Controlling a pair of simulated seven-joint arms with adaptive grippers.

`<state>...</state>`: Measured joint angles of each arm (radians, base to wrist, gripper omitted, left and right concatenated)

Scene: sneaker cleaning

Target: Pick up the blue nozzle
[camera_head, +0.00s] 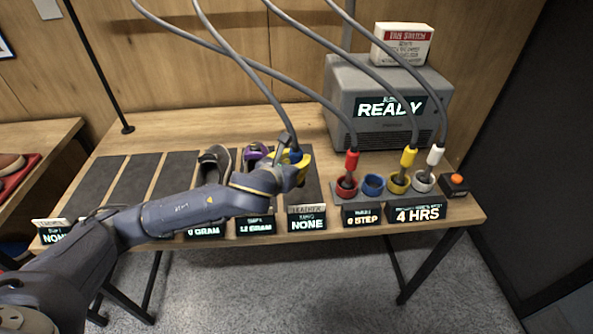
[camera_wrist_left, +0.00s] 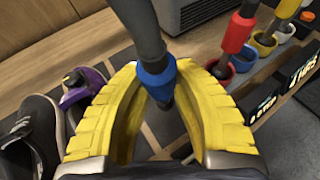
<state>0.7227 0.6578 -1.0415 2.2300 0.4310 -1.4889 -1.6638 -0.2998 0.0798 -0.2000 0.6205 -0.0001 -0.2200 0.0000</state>
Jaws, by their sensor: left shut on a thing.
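The blue nozzle (camera_head: 295,155) is at the end of a grey hose, held in my left gripper (camera_head: 301,166) above the table, left of the row of cups. In the left wrist view the blue nozzle (camera_wrist_left: 157,80) sits between the yellow fingers of my left gripper (camera_wrist_left: 165,90), its dark tip pointing down. The left gripper is shut on it. The blue cup (camera_head: 373,187) stands empty in the holder, between the red and yellow cups. My right gripper is not in view.
The red nozzle (camera_head: 351,162), yellow nozzle (camera_head: 408,158) and white nozzle (camera_head: 434,156) stand in their cups, hoses rising overhead. A dark sneaker (camera_head: 208,168) and a purple shoe (camera_head: 254,154) lie left of my gripper. A grey machine (camera_head: 340,90) reading READY stands behind.

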